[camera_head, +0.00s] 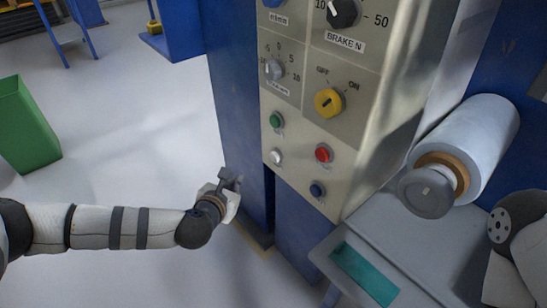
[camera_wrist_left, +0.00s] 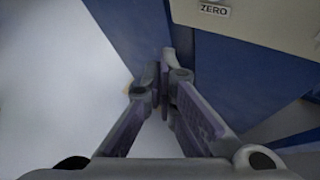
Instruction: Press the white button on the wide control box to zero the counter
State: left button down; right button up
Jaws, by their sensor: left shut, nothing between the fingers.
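The wide control box (camera_head: 309,152) is a cream panel on a blue machine frame. The white button (camera_head: 276,156) sits low on its left side, below a green button (camera_head: 276,120). My left gripper (camera_head: 233,177) is shut and empty, left of and a little below the white button in the head view, with a gap showing in the picture. In the left wrist view, the shut fingers (camera_wrist_left: 163,78) point toward the blue frame, and a ZERO label (camera_wrist_left: 214,10) shows at the top on the panel. The white button is out of that view. My right gripper is not in view.
A large roller (camera_head: 478,143) stands at right. A green bin (camera_head: 26,125) is at far left. Open floor lies left of the machine.

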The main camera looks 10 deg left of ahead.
aim_at(274, 157)
pick_arm(q)
jog(key=w+d+b, duration=0.2)
jog(key=w+d, duration=0.3)
jog(key=w, duration=0.1)
jog(key=shift+w+d, duration=0.2)
jog(key=shift+w, duration=0.2)
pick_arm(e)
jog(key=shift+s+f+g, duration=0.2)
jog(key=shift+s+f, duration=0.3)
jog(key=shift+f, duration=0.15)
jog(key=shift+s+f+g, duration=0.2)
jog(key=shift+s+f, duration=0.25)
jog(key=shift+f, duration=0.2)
pick_arm(q)
jog(key=shift+w+d+b, duration=0.25)
jog(key=shift+w+b, duration=0.1)
jog(key=shift+b, duration=0.05)
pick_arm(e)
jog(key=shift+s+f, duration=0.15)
